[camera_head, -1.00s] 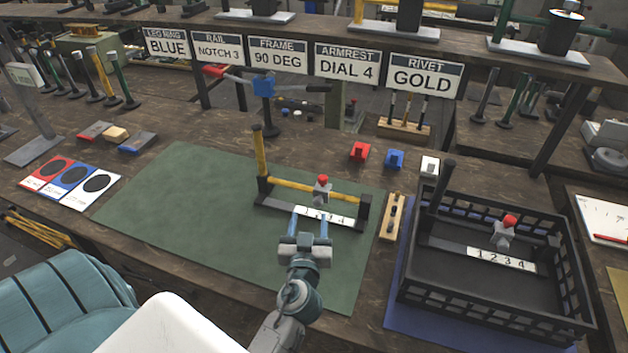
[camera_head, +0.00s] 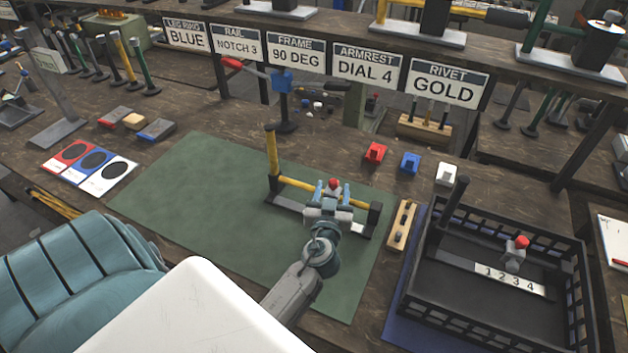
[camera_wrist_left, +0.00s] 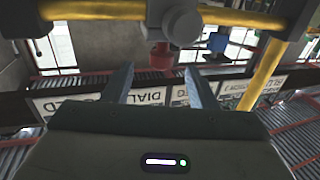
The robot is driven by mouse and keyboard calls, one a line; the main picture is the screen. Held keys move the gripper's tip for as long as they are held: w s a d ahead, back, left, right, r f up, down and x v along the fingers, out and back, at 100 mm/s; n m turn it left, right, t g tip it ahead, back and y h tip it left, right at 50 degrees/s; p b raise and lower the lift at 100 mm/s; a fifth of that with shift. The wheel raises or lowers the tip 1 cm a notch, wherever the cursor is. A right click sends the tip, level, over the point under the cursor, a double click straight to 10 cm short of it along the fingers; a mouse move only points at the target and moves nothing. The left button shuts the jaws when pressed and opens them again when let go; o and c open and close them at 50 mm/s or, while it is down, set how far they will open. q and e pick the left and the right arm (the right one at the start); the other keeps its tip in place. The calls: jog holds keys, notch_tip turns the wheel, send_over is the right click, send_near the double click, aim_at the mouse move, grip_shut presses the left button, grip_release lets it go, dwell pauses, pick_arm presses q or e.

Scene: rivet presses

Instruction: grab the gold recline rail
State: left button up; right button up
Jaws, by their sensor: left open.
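The gold recline rail (camera_head: 293,183) is a yellow bar on a dark frame with a yellow upright post, a red-knobbed slider and a pale number strip. It stands on the green mat (camera_head: 190,190). My left gripper (camera_head: 333,191) is open at the slider, its fingers either side of the red knob in the head view and hiding much of the strip. In the left wrist view the gold bar (camera_wrist_left: 100,11) crosses the top, with the grey slider (camera_wrist_left: 178,20) and red knob (camera_wrist_left: 160,57) beyond the open fingers (camera_wrist_left: 160,88). Nothing is held. My right gripper is not in view.
A black crate (camera_head: 440,275) at right holds a similar dark rail with a red knob. Red (camera_head: 375,153), blue (camera_head: 410,163) and white (camera_head: 446,174) blocks lie behind a wooden strip (camera_head: 401,226). The mat's left part is clear.

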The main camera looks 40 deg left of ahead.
aim_at(334, 181)
pick_arm(q)
jog(key=w+a+p, duration=0.1)
jog(key=w+r+p, duration=0.1)
jog(key=w, duration=0.1)
jog(key=shift+a+r, duration=0.1)
jog(key=shift+a, duration=0.3)
jog(key=shift+w+a+f, duration=0.15)
jog(key=shift+w+f, duration=0.1)
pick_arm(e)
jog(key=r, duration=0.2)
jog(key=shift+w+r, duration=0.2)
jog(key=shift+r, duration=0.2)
pick_arm(q)
jog(key=shift+c, duration=0.2)
grip_shut()
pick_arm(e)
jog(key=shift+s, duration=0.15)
